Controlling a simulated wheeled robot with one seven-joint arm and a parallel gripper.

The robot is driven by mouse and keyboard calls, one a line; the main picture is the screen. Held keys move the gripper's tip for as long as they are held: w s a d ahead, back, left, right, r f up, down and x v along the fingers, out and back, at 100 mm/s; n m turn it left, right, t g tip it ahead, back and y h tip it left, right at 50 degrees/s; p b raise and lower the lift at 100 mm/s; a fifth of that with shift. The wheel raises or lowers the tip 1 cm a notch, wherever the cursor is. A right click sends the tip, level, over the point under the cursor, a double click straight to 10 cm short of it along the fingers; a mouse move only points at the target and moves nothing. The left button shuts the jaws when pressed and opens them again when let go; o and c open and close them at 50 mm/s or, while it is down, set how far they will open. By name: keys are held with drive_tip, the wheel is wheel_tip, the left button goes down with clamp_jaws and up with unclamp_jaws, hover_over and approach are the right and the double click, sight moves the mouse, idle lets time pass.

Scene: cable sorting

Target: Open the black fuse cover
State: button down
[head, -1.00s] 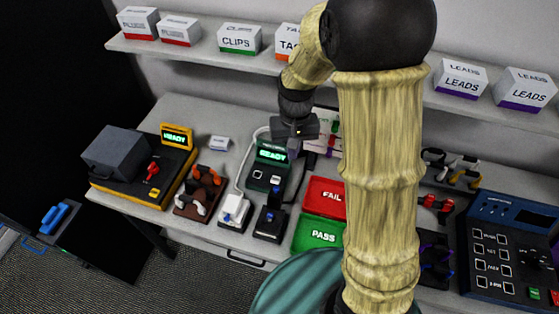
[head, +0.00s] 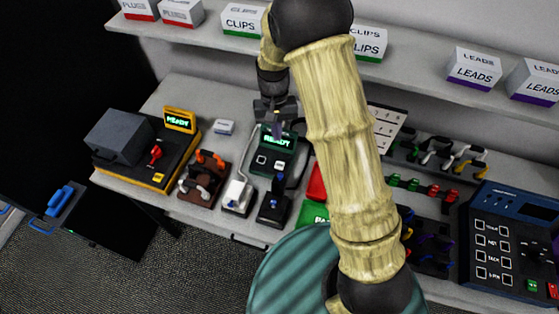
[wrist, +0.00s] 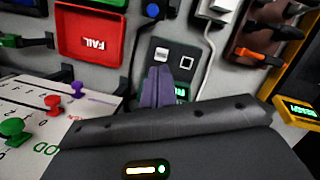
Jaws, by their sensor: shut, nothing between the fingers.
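The dark green tester (head: 272,163) with a lit READY screen stands at the middle of the bench. In the wrist view two small squares show on the tester's face (wrist: 174,48). My gripper (head: 277,132) is over the screen end of the tester. In the wrist view its grey-purple fingers (wrist: 158,72) are together and empty, overlapping the tester's face near the dark piece. Contact cannot be told.
A white unit (head: 238,196) and a black unit with a blue knob (head: 274,203) stand in front of the tester. The red FAIL tray (wrist: 90,32) and green PASS tray (head: 314,213) are beside them. A white board with coloured pegs (wrist: 75,100) is close to my gripper.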

sight(276, 182)
drive_tip(key=s+f+p, duration=0.4)
drive_tip(key=s+f, duration=0.1)
drive_tip(key=f, duration=0.2)
drive_tip(key=shift+s+d+f+p, duration=0.15)
drive_tip(key=shift+s+p, duration=0.1)
drive_tip(key=shift+p, duration=0.05)
drive_tip(key=shift+t, duration=0.7)
drive_tip(key=shift+s+a+r+b, duration=0.2)
drive_tip(key=shift+s+r, duration=0.1)
drive_tip(key=shift+s, duration=0.35)
drive_tip(key=shift+s+a+r+b, duration=0.1)
drive_tip(key=shift+s+a+r, duration=0.15)
drive_tip(key=shift+s, duration=0.35)
drive_tip(key=shift+s+a+r+b, duration=0.1)
drive_tip(key=shift+s+a+r, duration=0.15)
drive_tip(key=shift+s, duration=0.4)
drive_tip(key=shift+d, duration=0.1)
drive_tip(key=shift+w, duration=0.1)
